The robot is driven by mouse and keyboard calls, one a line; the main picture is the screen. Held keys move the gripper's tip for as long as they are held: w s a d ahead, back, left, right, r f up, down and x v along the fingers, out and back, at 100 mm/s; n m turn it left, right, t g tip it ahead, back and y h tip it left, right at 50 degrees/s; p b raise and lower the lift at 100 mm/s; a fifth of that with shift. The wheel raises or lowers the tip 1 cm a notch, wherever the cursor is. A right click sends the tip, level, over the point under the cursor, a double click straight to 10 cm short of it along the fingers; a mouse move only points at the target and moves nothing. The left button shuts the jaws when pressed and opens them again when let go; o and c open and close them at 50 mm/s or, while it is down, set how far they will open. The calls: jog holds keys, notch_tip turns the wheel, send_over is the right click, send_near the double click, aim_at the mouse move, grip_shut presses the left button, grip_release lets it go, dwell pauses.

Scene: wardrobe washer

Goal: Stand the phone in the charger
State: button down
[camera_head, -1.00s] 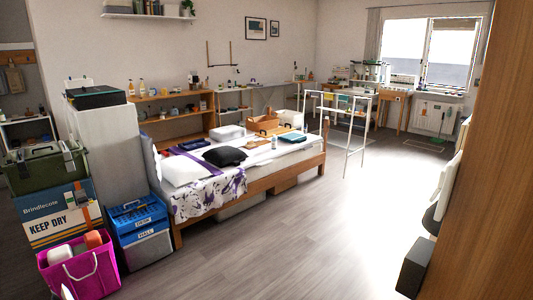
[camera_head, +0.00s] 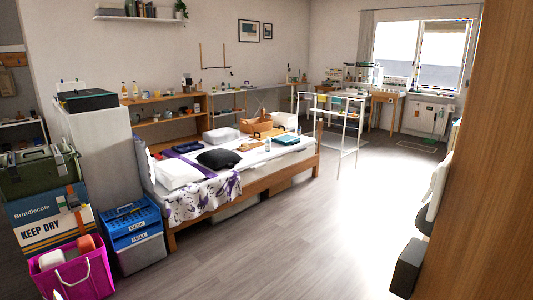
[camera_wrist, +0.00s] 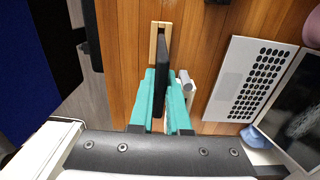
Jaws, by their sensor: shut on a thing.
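My gripper (camera_wrist: 161,98) shows in the wrist view, with teal fingers shut on a thin black slab, seen nearly edge-on, which looks like the phone (camera_wrist: 163,52). The slab extends forward from between the fingers. A small pale wooden holder (camera_wrist: 154,42), probably the charger, borders the slab's far end and left side. I cannot tell whether the slab is seated in it or only beside or above it. Neither the gripper nor these things can be made out in the head view.
In the wrist view, the brown wooden surface (camera_wrist: 120,40) holds a silver keyboard (camera_wrist: 248,78) and a dark-screened device (camera_wrist: 295,110) at right. A white piece (camera_wrist: 190,90) stands close to the right finger. The head view shows a bed (camera_head: 285,160), and open floor (camera_head: 290,245).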

dwell(0.3)
jog(key=w+a+r, duration=0.4)
jog(key=w+r, duration=0.3)
jog(key=r, duration=0.5)
jog(key=s+d+f, duration=0.2)
jog(key=d+f, duration=0.1)
jog(key=d, duration=0.8)
jog(key=s+d+f, duration=0.2)
jog(key=d+f, duration=0.1)
jog(key=d, duration=0.8)
jog(key=shift+s+d+f, duration=0.15)
jog(key=shift+s+d, duration=0.15)
jog(key=shift+d, duration=0.1)
